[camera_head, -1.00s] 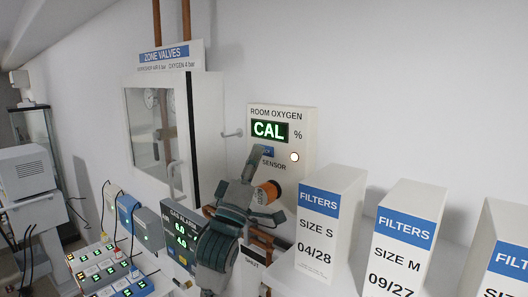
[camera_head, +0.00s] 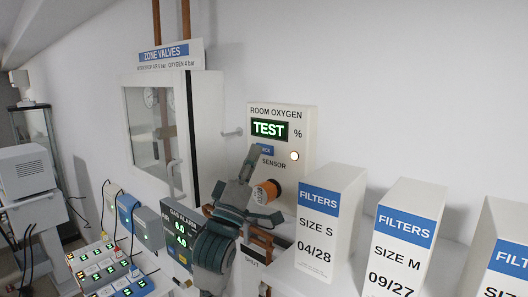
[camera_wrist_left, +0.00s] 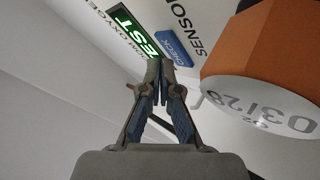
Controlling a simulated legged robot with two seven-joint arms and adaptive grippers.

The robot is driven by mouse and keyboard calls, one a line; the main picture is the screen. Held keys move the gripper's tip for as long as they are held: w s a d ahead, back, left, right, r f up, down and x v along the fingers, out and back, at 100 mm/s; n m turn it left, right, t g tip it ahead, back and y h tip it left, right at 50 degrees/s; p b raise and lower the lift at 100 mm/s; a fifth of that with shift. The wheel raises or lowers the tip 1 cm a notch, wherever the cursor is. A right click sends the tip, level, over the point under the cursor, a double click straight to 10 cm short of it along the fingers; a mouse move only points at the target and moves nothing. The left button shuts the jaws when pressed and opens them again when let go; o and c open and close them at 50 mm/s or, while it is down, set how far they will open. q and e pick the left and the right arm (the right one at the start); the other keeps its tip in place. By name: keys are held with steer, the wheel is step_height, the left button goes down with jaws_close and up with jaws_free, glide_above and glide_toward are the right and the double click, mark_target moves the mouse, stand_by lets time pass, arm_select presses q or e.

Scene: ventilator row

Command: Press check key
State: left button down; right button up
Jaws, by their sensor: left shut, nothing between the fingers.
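The room oxygen panel (camera_head: 310,125) is a white box on the wall. Its green display (camera_head: 269,130) reads TEST. The blue check key (camera_head: 267,150) sits below the display, partly hidden by my gripper in the head view; in the wrist view the key (camera_wrist_left: 177,47) shows its CHECK label. My left gripper (camera_head: 253,150) is shut and empty, its tips just left of the key in the head view. In the wrist view the closed fingertips (camera_wrist_left: 160,70) are near the key's lower end; I cannot tell if they touch. My right gripper is out of view.
An orange-rimmed sensor (camera_head: 268,191) sticks out below the key, close beside my gripper. White filter boxes (camera_head: 320,225) stand to the right. The zone valves cabinet (camera_head: 205,130) and the gas alarm box (camera_head: 178,240) are to the left.

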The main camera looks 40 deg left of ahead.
arm_select(q)
steer(key=shift+s, duration=0.2)
steer(key=s, duration=0.5)
steer(key=shift+a+b, duration=0.2)
steer(key=shift+b, duration=0.15)
steer(key=shift+f, duration=0.1)
stand_by(0.8)
